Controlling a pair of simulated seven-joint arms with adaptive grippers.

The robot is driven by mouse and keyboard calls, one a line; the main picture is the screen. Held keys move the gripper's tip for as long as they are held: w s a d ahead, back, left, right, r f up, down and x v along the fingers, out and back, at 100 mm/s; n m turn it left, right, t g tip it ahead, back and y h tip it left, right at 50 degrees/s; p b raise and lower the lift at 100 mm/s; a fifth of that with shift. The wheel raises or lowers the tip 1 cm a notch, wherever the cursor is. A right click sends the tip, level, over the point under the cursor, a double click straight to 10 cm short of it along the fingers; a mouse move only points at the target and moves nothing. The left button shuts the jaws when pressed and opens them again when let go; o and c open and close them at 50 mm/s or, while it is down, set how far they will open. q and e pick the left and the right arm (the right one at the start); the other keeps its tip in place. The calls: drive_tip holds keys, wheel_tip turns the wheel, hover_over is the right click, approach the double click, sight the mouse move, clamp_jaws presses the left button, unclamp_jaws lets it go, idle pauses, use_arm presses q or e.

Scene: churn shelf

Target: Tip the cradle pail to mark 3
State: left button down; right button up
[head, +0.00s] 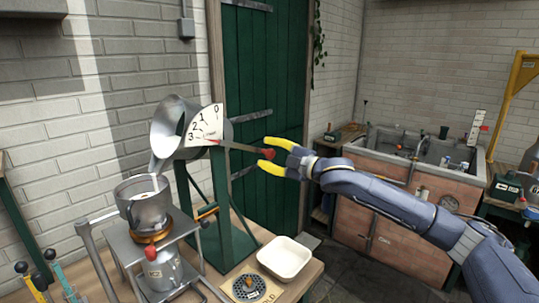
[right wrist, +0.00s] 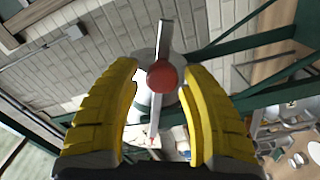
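The grey metal cradle pail (head: 164,128) is tipped in its green stand, mouth towards the lower left, above a metal strainer bowl (head: 145,205). A pale streak hangs from its lip. The white dial (head: 205,124) on its side carries marks 0 to 3. A thin red pointer lies along the dial's lower edge, on the 3 side; its exact reading is too small to tell. The tilt lever ends in a red knob (head: 267,154), also in the right wrist view (right wrist: 162,76). My right gripper (head: 272,155) has its yellow fingers apart on either side of the knob; contact is unclear.
A white tub (head: 284,259) and a round dark grate (head: 249,288) sit on the wooden bench right of the stand. A metal can (head: 162,270) stands under the strainer. A sink cabinet (head: 385,205) stands behind my right arm. A green door (head: 262,100) is behind the lever.

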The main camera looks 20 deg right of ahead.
drive_tip(key=shift+o, duration=0.5)
drive_tip(key=shift+d+f, duration=0.1)
drive_tip(key=shift+f, duration=0.1)
drive_tip(key=shift+s+d, duration=0.2)
drive_tip(key=v, duration=1.1)
drive_tip(key=shift+s, duration=0.25)
